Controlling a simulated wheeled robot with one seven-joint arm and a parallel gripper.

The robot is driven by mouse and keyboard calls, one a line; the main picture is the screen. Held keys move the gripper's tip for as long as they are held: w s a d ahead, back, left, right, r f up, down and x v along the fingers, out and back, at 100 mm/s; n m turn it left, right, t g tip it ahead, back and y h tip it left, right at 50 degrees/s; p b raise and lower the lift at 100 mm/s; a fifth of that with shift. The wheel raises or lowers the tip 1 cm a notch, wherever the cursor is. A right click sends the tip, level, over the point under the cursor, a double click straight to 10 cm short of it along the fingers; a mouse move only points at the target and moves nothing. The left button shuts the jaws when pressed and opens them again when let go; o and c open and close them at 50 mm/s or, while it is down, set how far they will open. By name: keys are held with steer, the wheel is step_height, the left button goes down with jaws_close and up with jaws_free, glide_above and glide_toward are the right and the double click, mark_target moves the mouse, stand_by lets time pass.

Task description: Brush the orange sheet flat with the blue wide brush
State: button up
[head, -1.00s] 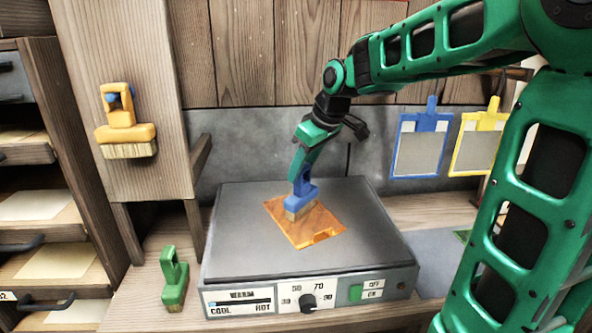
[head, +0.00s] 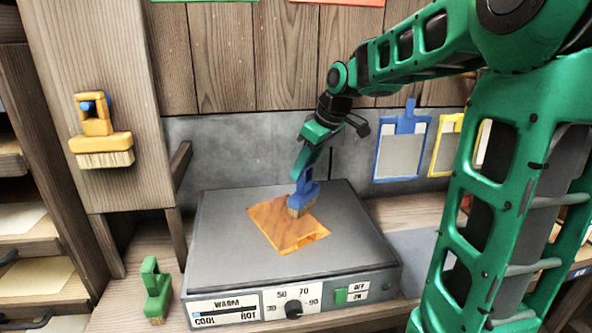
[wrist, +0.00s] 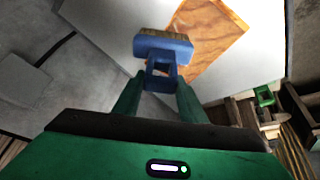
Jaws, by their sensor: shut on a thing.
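The orange sheet (head: 279,226) lies on the grey top of the hot plate (head: 345,224). It also shows in the wrist view (wrist: 212,42). My gripper (head: 305,176) is shut on the blue wide brush (head: 303,197) by its handle. In the wrist view the brush (wrist: 163,45) points away from my gripper (wrist: 160,85). Its bristles are at the right back edge of the sheet; I cannot tell whether they press on it. The sheet looks mostly flat, with a darker patch near its front right corner.
A yellow brush (head: 101,136) hangs on the wooden post at left. A green brush (head: 156,289) stands on the bench left of the plate. Blue (head: 402,146) and yellow (head: 446,146) framed screens hang on the back wall. The plate's front has a dial (head: 294,309).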

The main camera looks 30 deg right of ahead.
steer(key=shift+d, duration=0.25)
steer(key=shift+f, duration=0.1)
steer(key=shift+a, duration=0.15)
